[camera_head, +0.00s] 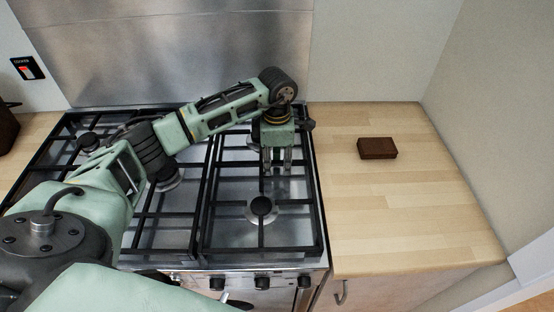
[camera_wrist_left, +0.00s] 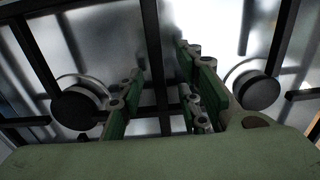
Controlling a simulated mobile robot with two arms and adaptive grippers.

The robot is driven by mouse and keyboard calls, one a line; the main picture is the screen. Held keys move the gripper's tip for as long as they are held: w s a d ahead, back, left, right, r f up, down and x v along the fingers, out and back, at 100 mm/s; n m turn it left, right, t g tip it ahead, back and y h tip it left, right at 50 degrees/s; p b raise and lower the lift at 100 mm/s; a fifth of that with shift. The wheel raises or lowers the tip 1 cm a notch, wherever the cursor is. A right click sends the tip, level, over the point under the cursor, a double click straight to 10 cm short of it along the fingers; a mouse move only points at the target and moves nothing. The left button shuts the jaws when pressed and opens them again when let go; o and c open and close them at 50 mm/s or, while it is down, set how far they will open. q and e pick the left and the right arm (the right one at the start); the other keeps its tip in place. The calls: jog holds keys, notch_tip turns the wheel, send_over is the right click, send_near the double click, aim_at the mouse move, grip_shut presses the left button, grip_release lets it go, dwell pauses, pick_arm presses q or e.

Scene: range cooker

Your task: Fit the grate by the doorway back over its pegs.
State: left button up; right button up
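The black right-hand grate (camera_head: 317,205) lies over the right part of the steel hob, on the side nearer the pale opening at lower right. It looks roughly level. Its pegs cannot be made out, so I cannot tell whether it sits on them. My left gripper (camera_head: 277,168) points down over the rear half of this grate, fingers apart. In the left wrist view a dark grate bar (camera_wrist_left: 152,40) runs between the fingers of the left gripper (camera_wrist_left: 160,85); I cannot see contact with it. My right gripper is not in view.
A second grate (camera_head: 160,215) lies to the left, partly behind my left arm. A burner (camera_head: 262,206) shows under the right grate. A brown block (camera_head: 377,148) rests on the wooden counter (camera_head: 400,215) at right, otherwise clear. A steel splashback (camera_head: 170,60) stands behind.

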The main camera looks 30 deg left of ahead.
pick_arm(q)
jog(key=shift+s+f, duration=0.1)
jog(key=shift+f, duration=0.05)
notch_tip(320, 180, up, 12)
dwell(0.4)
